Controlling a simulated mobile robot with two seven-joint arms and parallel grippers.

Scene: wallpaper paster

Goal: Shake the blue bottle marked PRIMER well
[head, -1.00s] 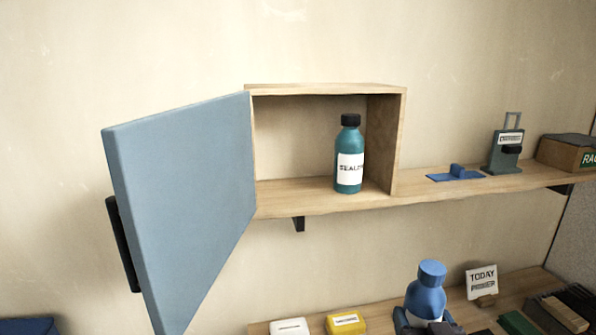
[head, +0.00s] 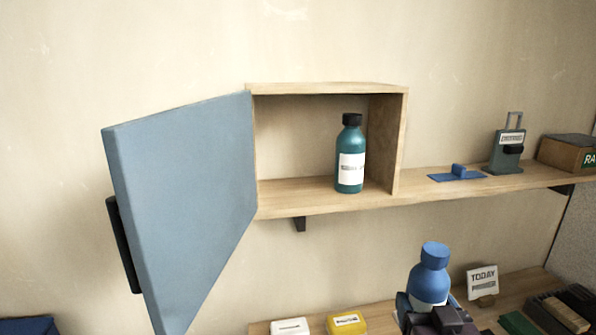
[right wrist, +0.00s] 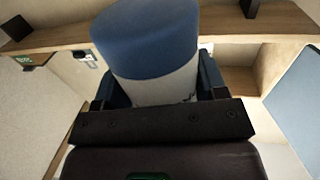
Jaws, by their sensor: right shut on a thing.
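The blue bottle (head: 430,282) with a blue cap is at the lower right of the head view, in front of the lower shelf. It leans slightly. A white label shows at its lower part, but the gripper hides most of it and I cannot read it. My right gripper (head: 428,306) is shut around the bottle's body and holds it. In the right wrist view the bottle (right wrist: 150,42) fills the upper middle, between the two fingers (right wrist: 160,88). My left gripper is not in view.
A teal bottle (head: 350,155) stands in the open wooden cabinet (head: 398,145). Its blue door (head: 185,200) swings out at left. The lower shelf holds a white box (head: 290,327), a yellow box (head: 346,323), and a TODAY sign (head: 482,279). Bare wall surrounds the cabinet.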

